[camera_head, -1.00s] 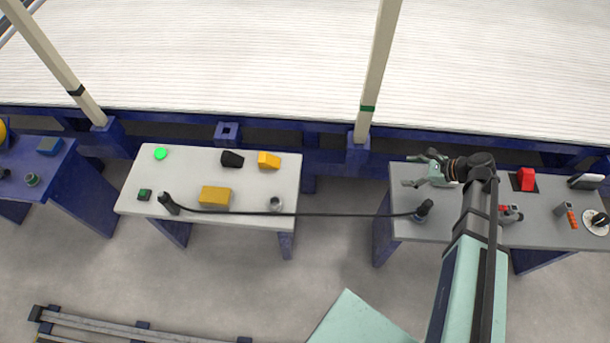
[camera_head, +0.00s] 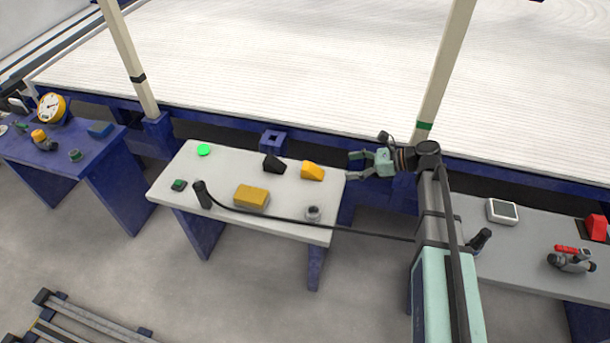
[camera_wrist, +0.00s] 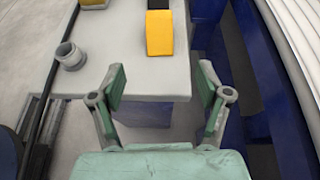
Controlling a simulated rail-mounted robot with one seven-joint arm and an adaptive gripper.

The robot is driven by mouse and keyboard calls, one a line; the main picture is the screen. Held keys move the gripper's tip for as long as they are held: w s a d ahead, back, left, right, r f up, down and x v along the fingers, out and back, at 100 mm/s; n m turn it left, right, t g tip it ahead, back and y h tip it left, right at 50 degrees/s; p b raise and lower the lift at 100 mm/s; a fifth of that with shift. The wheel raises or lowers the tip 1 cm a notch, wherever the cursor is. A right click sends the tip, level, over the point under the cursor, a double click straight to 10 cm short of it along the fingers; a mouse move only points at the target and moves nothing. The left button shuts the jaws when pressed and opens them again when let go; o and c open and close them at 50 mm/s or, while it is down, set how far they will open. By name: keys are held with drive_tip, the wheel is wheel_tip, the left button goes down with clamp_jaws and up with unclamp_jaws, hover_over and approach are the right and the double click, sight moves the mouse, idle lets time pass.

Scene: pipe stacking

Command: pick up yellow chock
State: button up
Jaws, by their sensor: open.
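The yellow chock (camera_head: 312,171) is a small wedge near the back right corner of the white-topped table (camera_head: 170,191). In the wrist view the yellow chock (camera_wrist: 160,34) lies ahead of my gripper, roughly between the lines of its fingers. My gripper (camera_head: 350,165) is open and empty, just right of the table's right edge and apart from the chock. In the wrist view my gripper (camera_wrist: 160,85) has its two fingers spread, with the table edge between them.
A black chock (camera_head: 274,164) sits left of the yellow one. A yellow box (camera_head: 252,197), a grey metal ring (camera_head: 313,214) and a black upright cylinder (camera_head: 202,195) are on the same table, with a dark cable crossing it. A pale post (camera_head: 447,70) stands behind my arm.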

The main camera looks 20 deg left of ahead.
sight(315, 170)
drive_tip(key=b+x, duration=0.4)
drive_tip(key=x, duration=0.9)
drive_tip(key=shift+s+a+f, duration=0.1)
drive_tip(key=shift+a, duration=0.2)
drive_tip(key=shift+c, duration=0.3)
drive_tip(key=c, duration=1.2)
